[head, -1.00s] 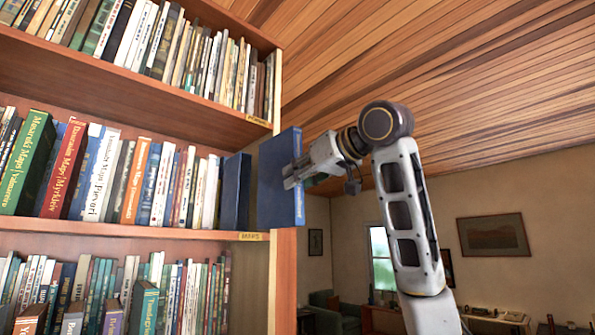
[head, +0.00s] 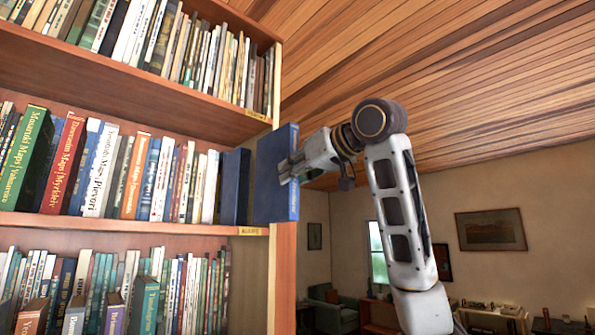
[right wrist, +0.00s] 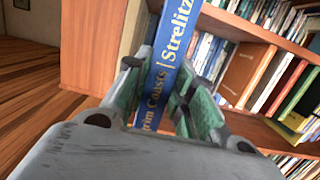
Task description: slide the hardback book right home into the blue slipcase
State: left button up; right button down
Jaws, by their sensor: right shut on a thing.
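The blue hardback book (head: 273,165) is upright at the right end of the middle shelf, in front of the bookcase side. My right gripper (head: 291,170) is shut on it from the right. In the right wrist view the book's spine (right wrist: 172,58) with yellow lettering stands between the green finger pads of the gripper (right wrist: 160,92). The dark blue slipcase (head: 234,187) stands on the shelf just left of the book. Its opening is not visible, and I cannot tell whether the book's far edge is inside it. My left gripper is not in view.
A row of books (head: 120,170) fills the middle shelf left of the slipcase. The bookcase side panel (head: 283,270) ends close to the held book. Full shelves lie above and below. The room right of the bookcase is open around my arm.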

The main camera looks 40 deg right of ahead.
aim_at(263, 181)
jog(key=shift+w+a+r+p, duration=0.1)
jog(key=shift+w+a+p, duration=0.1)
jog(key=shift+w, duration=1.7)
jog(key=shift+w+a+p, duration=0.1)
jog(key=shift+w+p, duration=0.05)
jog(key=shift+w, duration=1.75)
jog(key=shift+w+a, duration=0.2)
jog(key=shift+w, duration=2.55)
dwell(1.5)
